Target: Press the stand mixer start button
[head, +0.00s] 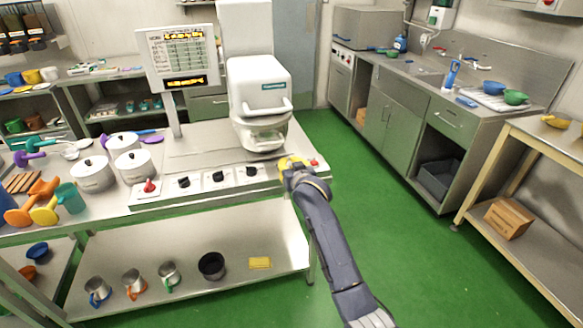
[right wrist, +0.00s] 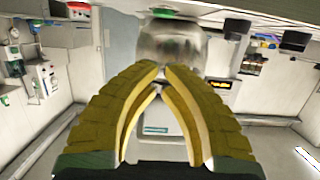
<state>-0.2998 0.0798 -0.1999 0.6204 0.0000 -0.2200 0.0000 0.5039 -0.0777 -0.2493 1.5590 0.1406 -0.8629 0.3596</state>
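The white stand mixer (head: 262,85) stands at the right end of the steel counter, its metal bowl (right wrist: 170,45) under the head. The bowl shows in the right wrist view beyond my fingertips. My right gripper (head: 290,163) is at the counter's front right corner, just in front of the mixer. Its yellow fingers (right wrist: 162,70) converge with tips almost together and nothing between them. A green round spot (right wrist: 163,12), possibly a button, shows at the top of the right wrist view. A small red button (head: 314,162) lies right of the gripper. Contact cannot be told. My left gripper is out of view.
Black knobs (head: 218,177) and a red switch (head: 149,187) line the counter's front. White pots (head: 93,174) stand left and a screen (head: 176,55) rises behind. Mugs and a yellow sponge (head: 260,263) sit on the lower shelf. Green floor (head: 370,220) is clear to the right.

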